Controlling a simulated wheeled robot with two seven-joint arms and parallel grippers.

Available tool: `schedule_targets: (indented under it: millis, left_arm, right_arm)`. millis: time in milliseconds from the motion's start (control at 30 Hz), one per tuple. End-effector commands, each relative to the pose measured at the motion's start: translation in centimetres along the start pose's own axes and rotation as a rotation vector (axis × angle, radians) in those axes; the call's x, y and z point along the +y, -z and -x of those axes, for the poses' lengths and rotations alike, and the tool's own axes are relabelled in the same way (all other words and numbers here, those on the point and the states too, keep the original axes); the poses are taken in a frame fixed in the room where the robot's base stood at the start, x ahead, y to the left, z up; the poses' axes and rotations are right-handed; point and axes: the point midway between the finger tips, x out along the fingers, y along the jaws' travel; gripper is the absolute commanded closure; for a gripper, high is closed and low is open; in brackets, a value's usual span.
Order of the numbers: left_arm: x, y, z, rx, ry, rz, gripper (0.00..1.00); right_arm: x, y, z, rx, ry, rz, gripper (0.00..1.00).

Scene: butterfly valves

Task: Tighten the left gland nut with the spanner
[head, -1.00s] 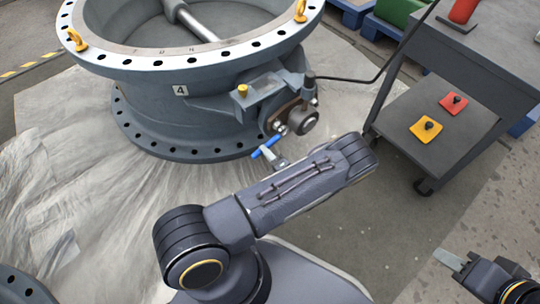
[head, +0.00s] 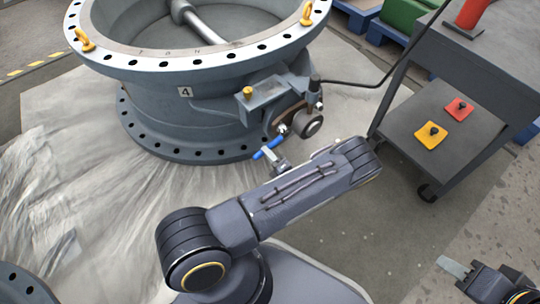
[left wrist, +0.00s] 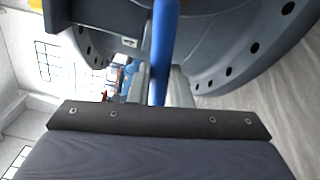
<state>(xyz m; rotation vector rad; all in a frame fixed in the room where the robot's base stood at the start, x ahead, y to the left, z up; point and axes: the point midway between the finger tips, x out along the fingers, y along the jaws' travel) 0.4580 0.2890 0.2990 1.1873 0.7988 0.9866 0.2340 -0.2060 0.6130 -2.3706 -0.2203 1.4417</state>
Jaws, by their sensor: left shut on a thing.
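The blue-handled spanner (head: 267,149) is held in my left gripper (head: 276,160), beside the lower flange of the large grey valve (head: 205,115). In the left wrist view, the blue handle (left wrist: 164,45) runs up from between the fingers of my left gripper (left wrist: 160,88), and its far end is out of frame. In the head view the spanner's upper end lies at or very near the left gland nut (head: 283,128); I cannot tell whether it is seated. Another bright nut (head: 319,106) sits at the right of the gland. My right gripper (head: 453,266) is at lower right, its finger gap unclear.
A dark cart (head: 455,150) stands at the right, with a yellow piece (head: 429,136) and a red piece (head: 459,110) on its lower shelf. A black cable (head: 355,84) runs from the valve towards the cart. Open floor lies between valve and cart.

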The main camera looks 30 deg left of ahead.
Motion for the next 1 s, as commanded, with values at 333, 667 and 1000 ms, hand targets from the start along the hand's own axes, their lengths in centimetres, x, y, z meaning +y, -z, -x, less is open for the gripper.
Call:
schedule_targets:
  millis: [333,667,1000]
  left_arm:
    - [0.1,0.0,-0.8,0.0,-0.001,0.001,1.0]
    - [0.0,0.0,-0.9,0.0,-0.001,0.001,1.0]
    - [0.1,0.0,-1.8,0.0,-0.002,0.001,1.0]
  right_arm:
    - [0.1,-0.1,-0.1,0.0,0.0,0.0,0.64]
    - [0.1,-0.1,-0.2,0.0,0.0,0.0,0.64]
    - [0.1,-0.2,-0.3,0.0,0.0,0.0,0.64]
